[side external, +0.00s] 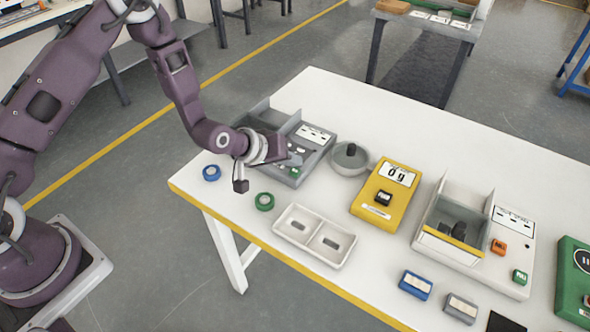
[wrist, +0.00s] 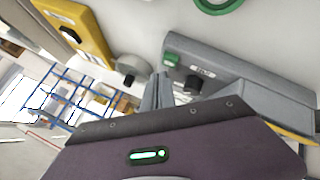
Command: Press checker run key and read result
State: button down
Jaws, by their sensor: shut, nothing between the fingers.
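A grey bench device (side external: 318,153) sits at the table's left end, with a white display panel (side external: 313,134) and raised walls. I cannot read the panel. Its green key (side external: 294,171) shows on the front edge, and the green key (wrist: 172,60) and a black key (wrist: 193,84) show in the wrist view. My gripper (side external: 293,160) is shut and empty, low over this device close to the green key. In the wrist view my fingers (wrist: 160,88) stand beside the keys; I cannot tell if they touch. A second white device (side external: 480,277) has orange and green keys.
Blue tape (side external: 211,173) and green tape (side external: 264,201) rings lie by the left edge. The back of the table is clear.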

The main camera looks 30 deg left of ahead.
aim_at(292, 172)
jog(key=shift+f, duration=0.1)
jog(key=shift+f, duration=0.3)
jog(key=shift+f, duration=0.5)
dwell(0.5)
jog(key=shift+r, duration=0.9)
jog(key=shift+r, duration=0.1)
jog(key=shift+r, duration=2.4)
